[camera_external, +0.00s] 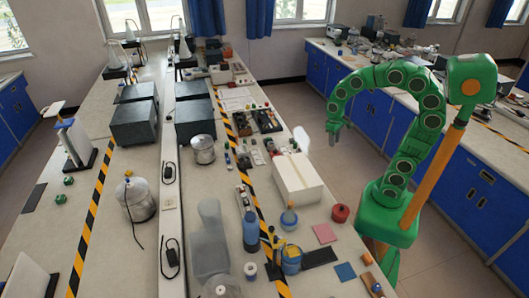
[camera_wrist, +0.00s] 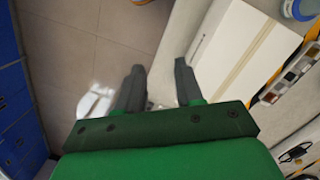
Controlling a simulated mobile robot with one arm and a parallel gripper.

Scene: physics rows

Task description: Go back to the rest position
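My green arm (camera_external: 410,110) rises from its base at the right of the long bench and bends over toward the left. My gripper (camera_external: 333,140) hangs at the arm's end, pointing down, above the aisle floor near the bench's right edge. In the wrist view its two dark fingers (camera_wrist: 160,66) stand apart with a clear gap, showing floor and bench edge between them. Nothing is held.
A white box (camera_external: 297,178) sits on the bench left of my arm, also in the wrist view (camera_wrist: 235,45). A red round container (camera_external: 340,213) and a blue bottle (camera_external: 250,232) stand nearby. Blue cabinets (camera_external: 470,190) line the right side. Aisle floor (camera_external: 315,105) is clear.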

